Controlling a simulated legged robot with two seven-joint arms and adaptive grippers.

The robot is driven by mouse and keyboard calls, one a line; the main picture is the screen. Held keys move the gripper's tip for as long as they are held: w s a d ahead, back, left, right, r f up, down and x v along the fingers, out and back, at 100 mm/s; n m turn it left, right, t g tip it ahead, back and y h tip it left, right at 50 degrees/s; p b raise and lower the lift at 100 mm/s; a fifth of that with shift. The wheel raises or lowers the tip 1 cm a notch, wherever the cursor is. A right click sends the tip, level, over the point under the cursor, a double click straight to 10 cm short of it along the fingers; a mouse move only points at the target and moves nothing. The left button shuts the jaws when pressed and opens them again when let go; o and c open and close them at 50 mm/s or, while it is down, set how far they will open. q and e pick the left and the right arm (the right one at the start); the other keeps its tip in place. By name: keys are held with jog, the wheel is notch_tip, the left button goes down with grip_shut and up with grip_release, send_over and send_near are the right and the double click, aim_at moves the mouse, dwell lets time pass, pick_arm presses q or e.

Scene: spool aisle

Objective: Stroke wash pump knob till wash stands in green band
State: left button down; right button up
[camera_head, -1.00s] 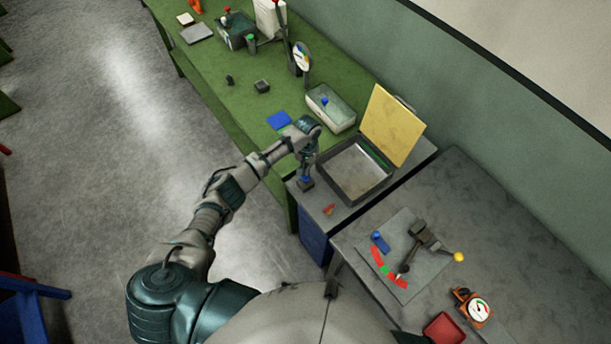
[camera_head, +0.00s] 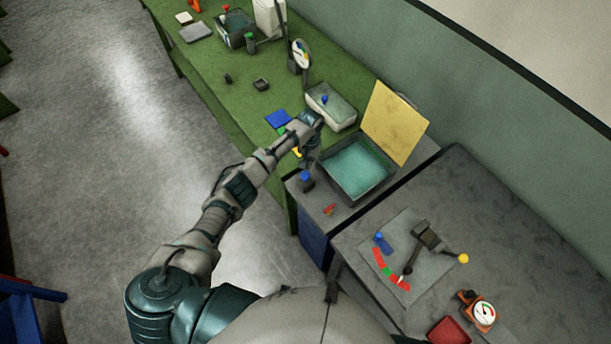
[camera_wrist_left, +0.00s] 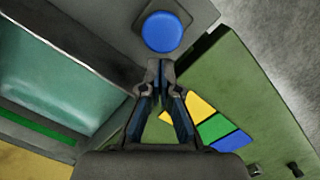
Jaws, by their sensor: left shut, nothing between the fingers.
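The blue wash pump knob (camera_head: 306,174) stands on a dark base at the left corner of the grey cabinet; it also shows at the top of the wrist view (camera_wrist_left: 162,32). My left gripper (camera_head: 312,160) is shut and empty, just above and behind the knob in the head view. In the wrist view its closed tips (camera_wrist_left: 160,64) lie just short of the knob, apart from it in the picture. The wash tray (camera_head: 352,195) holds teal wash (camera_head: 357,166). A green band (camera_wrist_left: 40,128) shows on its inner wall; I cannot tell exactly where the wash meets it. My right gripper is out of view.
A yellow lid (camera_head: 394,122) stands up behind the tray. A pale box with a blue knob (camera_head: 331,104) and a gauge (camera_head: 302,54) stand on the green bench. A lever plate (camera_head: 405,275) lies on the right table. Small red parts (camera_head: 329,209) lie near the tray.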

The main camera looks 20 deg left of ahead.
pick_arm(q)
jog(key=shift+r, duration=0.15)
notch_tip(320, 180, up, 12)
jog(key=w, duration=0.1)
jog(key=shift+w, duration=0.2)
jog(key=shift+f, duration=0.2)
dwell(1.3)
